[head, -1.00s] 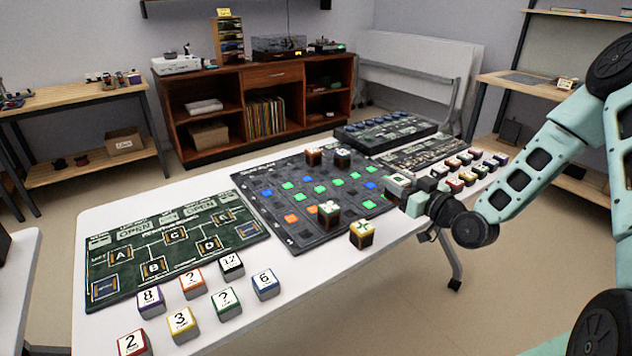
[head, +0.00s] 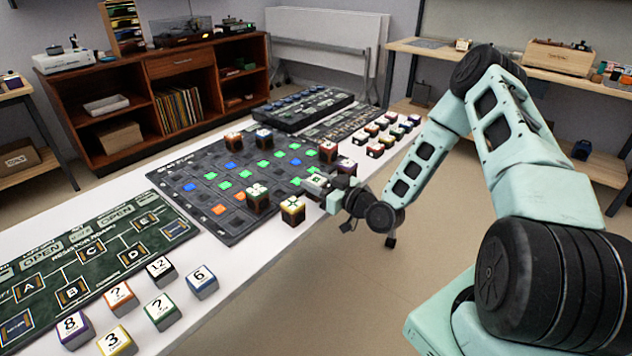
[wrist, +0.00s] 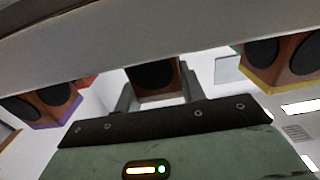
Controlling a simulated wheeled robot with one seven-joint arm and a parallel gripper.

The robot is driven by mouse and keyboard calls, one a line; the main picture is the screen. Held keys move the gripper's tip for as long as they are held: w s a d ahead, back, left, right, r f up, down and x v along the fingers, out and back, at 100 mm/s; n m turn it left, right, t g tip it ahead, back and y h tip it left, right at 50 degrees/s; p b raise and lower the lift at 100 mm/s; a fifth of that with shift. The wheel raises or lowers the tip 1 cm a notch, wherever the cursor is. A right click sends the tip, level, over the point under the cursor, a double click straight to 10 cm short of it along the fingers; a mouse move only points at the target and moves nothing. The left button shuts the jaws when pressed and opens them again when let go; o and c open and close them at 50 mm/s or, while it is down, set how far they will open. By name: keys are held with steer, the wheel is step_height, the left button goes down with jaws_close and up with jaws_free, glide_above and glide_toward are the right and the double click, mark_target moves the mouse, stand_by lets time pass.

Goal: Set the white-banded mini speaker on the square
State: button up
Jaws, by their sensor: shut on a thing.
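The white-banded mini speaker (head: 314,182) shows a pale top with a dark mark, at the right edge of the dark game mat (head: 218,232). My gripper (head: 328,186) is shut on it. The mat carries many green, blue and orange squares; I cannot tell which square the task means. Whether the held speaker touches the surface below is unclear.
A yellow-banded speaker (head: 292,209) stands left of my gripper, and it shows at right in the wrist view (wrist: 284,60). A purple-banded speaker (head: 347,166) and a reddish one (head: 327,151) stand close behind. Several dark speakers stand on the mat. Numbered blocks line the front edge.

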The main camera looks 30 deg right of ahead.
steer(key=shift+f, duration=0.15)
steer(key=o, duration=1.1)
